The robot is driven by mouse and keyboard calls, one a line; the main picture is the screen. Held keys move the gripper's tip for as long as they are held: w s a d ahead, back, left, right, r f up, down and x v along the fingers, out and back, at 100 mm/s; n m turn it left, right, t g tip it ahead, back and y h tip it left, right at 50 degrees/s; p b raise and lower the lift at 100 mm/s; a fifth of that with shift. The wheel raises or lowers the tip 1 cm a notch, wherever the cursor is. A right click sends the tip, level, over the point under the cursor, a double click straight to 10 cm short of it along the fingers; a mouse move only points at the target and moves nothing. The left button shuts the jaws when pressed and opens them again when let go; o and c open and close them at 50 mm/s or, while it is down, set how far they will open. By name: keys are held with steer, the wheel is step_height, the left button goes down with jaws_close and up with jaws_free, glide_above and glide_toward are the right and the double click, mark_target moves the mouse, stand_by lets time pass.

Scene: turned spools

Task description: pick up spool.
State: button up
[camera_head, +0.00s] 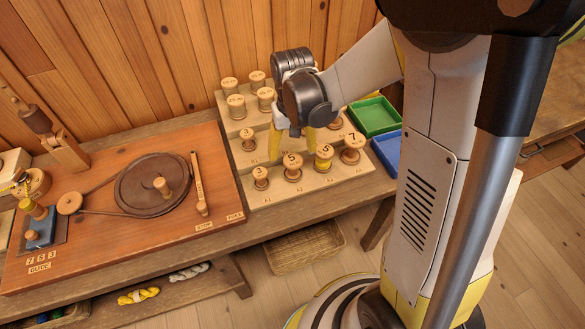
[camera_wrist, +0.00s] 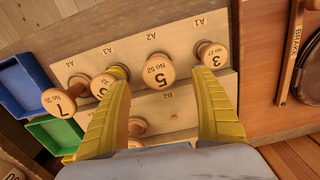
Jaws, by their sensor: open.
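A stepped wooden rack (camera_head: 285,194) holds several upright turned spools. The front row has spool 3 (camera_head: 261,177) at A1, spool 5 (camera_head: 292,168) at A2, a spool with yellow thread (camera_head: 324,157) at A3 and spool 7 (camera_head: 351,149) at A4. My gripper (camera_head: 292,148) is open, pointing down above the rack near A2. In the wrist view, the spool marked 5, No 52 (camera_wrist: 158,72) shows between my open yellow fingers (camera_wrist: 160,88). Spool 3 (camera_wrist: 213,55) is beyond one finger. The other finger partly covers the yellow-thread spool. No spool is held.
More spools stand on the rack's higher steps (camera_head: 236,106); my gripper hides some. A green tray (camera_head: 374,116) and a blue tray (camera_head: 388,150) lie to the right. A board with a wheel (camera_head: 150,185) and brake lever (camera_head: 200,185) is to the left. A plank wall stands behind.

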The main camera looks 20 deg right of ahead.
mark_target(293, 160)
step_height(293, 160, down, 5)
steer(key=b, duration=0.2)
steer(key=shift+w+d+b, duration=0.1)
steer(key=shift+b, duration=0.2)
steer(key=shift+r, duration=0.15)
steer(key=c, duration=1.3)
